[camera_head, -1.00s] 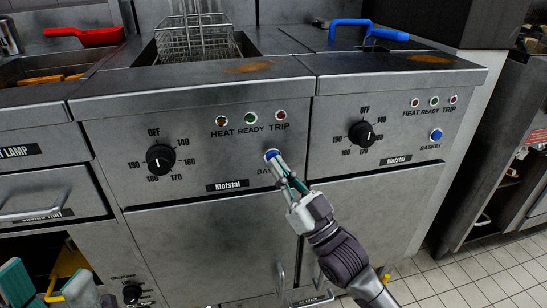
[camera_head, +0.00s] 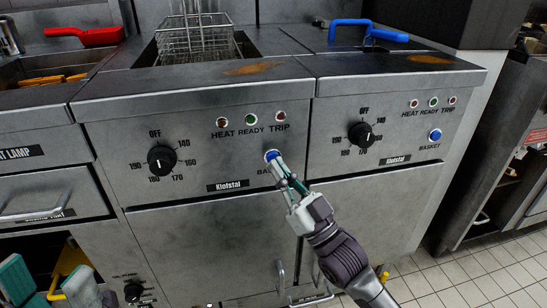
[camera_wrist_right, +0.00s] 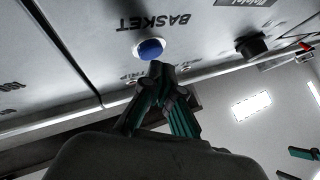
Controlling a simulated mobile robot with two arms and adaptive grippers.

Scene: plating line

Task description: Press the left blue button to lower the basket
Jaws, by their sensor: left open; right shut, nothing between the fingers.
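The left blue button (camera_head: 271,155) is on the left fryer's front panel, above the partly hidden BASKET label. It also shows in the right wrist view (camera_wrist_right: 151,49). My right gripper (camera_head: 278,164) is shut and empty, its fingertips at the button's lower edge in the head view. In the right wrist view the fingertips (camera_wrist_right: 158,70) are right beside the button; I cannot tell whether they touch it. The wire basket (camera_head: 195,42) sits in the left fryer well with its handle up. My left gripper (camera_head: 48,286) is open at the bottom left corner, away from the panel.
The right fryer has its own blue button (camera_head: 435,135) and a dial (camera_head: 361,135). The left dial (camera_head: 161,160) is left of my right gripper. A blue handle (camera_head: 368,31) lies on the right fryer top, a red scoop (camera_head: 86,37) at the back left.

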